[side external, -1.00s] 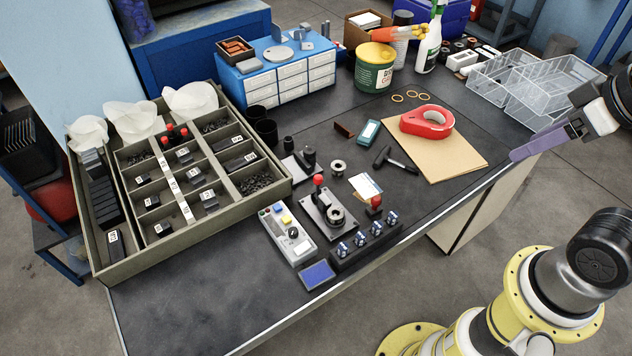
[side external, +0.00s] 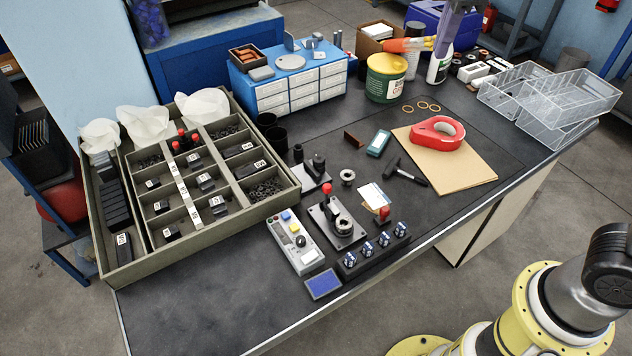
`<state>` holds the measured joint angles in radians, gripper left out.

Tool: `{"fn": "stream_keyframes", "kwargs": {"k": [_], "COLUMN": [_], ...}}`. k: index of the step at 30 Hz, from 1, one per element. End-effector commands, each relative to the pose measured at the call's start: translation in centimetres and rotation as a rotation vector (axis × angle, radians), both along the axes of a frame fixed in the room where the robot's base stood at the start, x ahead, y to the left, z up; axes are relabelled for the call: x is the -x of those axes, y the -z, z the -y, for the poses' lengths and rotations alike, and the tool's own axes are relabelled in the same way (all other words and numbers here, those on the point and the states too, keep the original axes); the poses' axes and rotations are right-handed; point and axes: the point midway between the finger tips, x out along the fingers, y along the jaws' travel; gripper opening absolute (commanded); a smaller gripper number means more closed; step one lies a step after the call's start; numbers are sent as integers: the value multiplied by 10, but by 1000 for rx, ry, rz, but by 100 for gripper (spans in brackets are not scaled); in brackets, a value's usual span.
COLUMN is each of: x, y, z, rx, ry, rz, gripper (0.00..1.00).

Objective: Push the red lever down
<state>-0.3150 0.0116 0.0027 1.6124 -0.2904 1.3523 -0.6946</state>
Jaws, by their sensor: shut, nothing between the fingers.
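A lever with a red ball knob (side external: 327,188) stands upright on a small grey press plate (side external: 321,225) with a round dark fitting, near the front middle of the bench. A second red knob (side external: 384,211) stands just right of it, behind a black strip of terminals. My gripper (side external: 446,48) shows only as a purple finger end hanging from the top edge, in front of the spray bottle (side external: 437,70). It is shut and empty, and well away from both red knobs in the picture. The rest of it is out of frame.
A grey control box (side external: 296,243) stands left of the press plate, and a black terminal strip (side external: 375,251) in front. A divided tray (side external: 228,242) fills the left. Red tape (side external: 437,133) lies on brown card at right. The bench's front left is clear.

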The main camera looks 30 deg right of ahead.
Motion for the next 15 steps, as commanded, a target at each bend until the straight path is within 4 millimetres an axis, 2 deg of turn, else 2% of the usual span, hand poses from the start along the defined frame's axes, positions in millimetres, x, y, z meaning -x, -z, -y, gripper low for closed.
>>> {"fn": "stream_keyframes", "kwargs": {"k": [1, 6, 11, 15], "x": [-14, -51, -77, -92], "y": [6, 28, 59, 95], "z": [-13, -55, -99, -142], "rx": [24, 99, 168, 226], "ry": [-43, -168, -276, -363], "rz": [-27, -96, -158, -210], "gripper": [0, 0, 0, 0]}}
